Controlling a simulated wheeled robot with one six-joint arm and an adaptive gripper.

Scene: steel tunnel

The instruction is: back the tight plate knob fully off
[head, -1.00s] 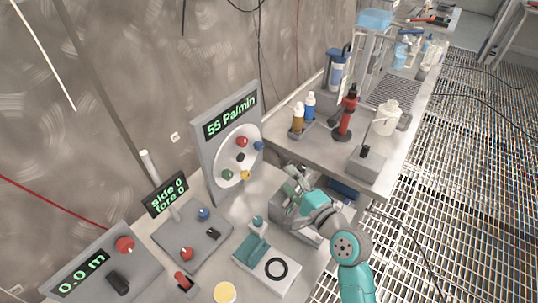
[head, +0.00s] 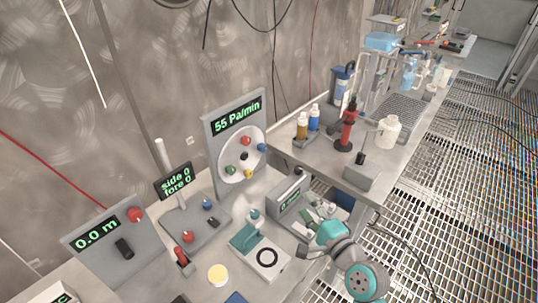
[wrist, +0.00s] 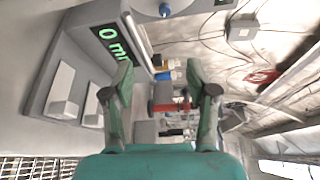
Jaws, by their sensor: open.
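In the head view a round white plate (head: 232,172) stands upright on a grey panel reading "55 Pa/min". I cannot tell which is tight. My gripper (wrist: 157,85) is open and empty in the wrist view, with its two teal fingers apart. In the head view it is low and right of the plate, well apart from it and partly hidden by my arm. A blue knob (wrist: 165,10) shows at the top of the wrist view.
A grey box with a green display (head: 290,201) stands beside my gripper; it also fills the left of the wrist view (wrist: 85,30). A teal-and-white device (head: 262,252) and a "side 0, fore 0" panel (head: 197,222) stand nearby. A bench with bottles (head: 389,131) is behind.

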